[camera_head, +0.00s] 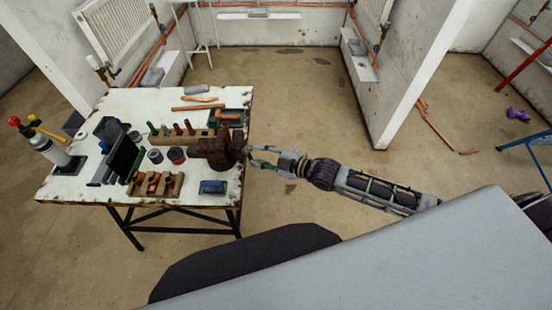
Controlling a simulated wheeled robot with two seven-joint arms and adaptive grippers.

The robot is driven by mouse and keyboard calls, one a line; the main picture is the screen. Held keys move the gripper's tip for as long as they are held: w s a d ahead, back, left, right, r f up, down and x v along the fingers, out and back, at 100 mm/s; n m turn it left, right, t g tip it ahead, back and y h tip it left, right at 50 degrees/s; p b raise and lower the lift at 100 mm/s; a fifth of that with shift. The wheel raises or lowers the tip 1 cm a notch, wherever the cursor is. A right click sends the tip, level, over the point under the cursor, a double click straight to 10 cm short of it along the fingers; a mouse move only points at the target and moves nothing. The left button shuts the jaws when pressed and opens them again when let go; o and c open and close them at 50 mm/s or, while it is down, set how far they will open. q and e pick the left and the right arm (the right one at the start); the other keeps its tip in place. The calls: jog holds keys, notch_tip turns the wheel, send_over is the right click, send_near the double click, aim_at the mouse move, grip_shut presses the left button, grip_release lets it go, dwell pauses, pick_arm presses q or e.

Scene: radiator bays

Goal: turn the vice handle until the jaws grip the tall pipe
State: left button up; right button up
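The vice (218,150) is a rust-brown block on the right edge of the white table. Its handle and the gap between its jaws are too small and dark to make out. I cannot pick out a tall pipe in the jaws. My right gripper (250,156) reaches in from the right, its fingertips close against the right side of the vice. I cannot tell whether it touches the handle, or whether its fingers are open or shut. My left gripper is not in view.
The white table (100,210) also holds a wooden rack (155,186) with copper fittings, a blue box (213,187), a dark upright case (125,158), a gas torch (55,152) and loose copper pipes (198,107). Open floor (300,90) lies right of the table.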

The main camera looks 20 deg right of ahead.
jog(key=shift+v, duration=2.55)
